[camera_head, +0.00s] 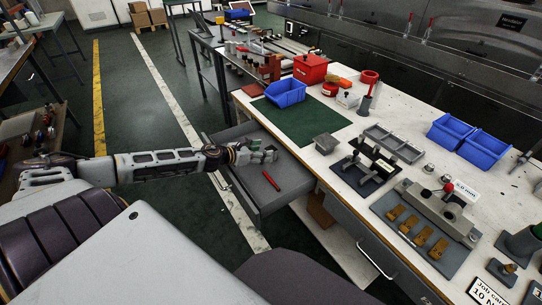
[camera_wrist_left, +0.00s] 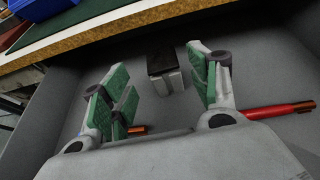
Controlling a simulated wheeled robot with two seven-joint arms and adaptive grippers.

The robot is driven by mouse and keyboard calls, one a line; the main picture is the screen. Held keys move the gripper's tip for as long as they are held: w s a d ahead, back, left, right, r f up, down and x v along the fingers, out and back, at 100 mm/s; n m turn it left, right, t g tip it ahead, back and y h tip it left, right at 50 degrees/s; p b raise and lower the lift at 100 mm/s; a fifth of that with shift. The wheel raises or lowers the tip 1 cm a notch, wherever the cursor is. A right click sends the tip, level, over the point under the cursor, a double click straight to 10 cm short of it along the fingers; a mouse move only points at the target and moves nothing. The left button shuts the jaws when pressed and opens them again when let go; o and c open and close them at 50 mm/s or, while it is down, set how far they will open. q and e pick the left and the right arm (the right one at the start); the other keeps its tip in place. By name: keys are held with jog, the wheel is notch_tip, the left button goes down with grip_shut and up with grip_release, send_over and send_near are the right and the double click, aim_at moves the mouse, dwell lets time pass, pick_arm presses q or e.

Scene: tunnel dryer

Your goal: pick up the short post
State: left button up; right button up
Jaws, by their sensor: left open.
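The short post (camera_wrist_left: 166,72), a small grey block with a black face, is in the open drawer (camera_head: 262,204). In the left wrist view it shows beyond and between my fingertips, apart from both green pads. My left gripper (camera_head: 266,154) is open and empty over the drawer. In the head view I cannot pick out the post clearly beside the gripper. My right gripper is not in view.
The workbench edge (camera_wrist_left: 110,28) rises beyond the drawer. A blue bin (camera_head: 286,92) and a green mat (camera_head: 300,122) are on the bench.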

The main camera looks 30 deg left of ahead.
pick_arm(q)
jog(key=shift+w+d, duration=0.1)
jog(key=shift+w, duration=0.15)
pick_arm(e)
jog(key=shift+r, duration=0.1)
pick_arm(q)
jog(key=shift+w+d+f, duration=0.1)
jog(key=shift+w+f, duration=0.15)
jog(key=shift+w, duration=0.05)
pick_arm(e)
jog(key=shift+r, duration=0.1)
pick_arm(q)
jog(key=shift+w, duration=0.2)
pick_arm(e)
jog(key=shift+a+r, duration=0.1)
pick_arm(q)
jog(key=shift+w+d+f, duration=0.1)
jog(key=shift+w+f, duration=0.1)
jog(key=shift+w, duration=0.05)
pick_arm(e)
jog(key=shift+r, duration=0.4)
pick_arm(q)
jog(key=shift+w+d, duration=0.15)
jog(key=shift+w, duration=0.15)
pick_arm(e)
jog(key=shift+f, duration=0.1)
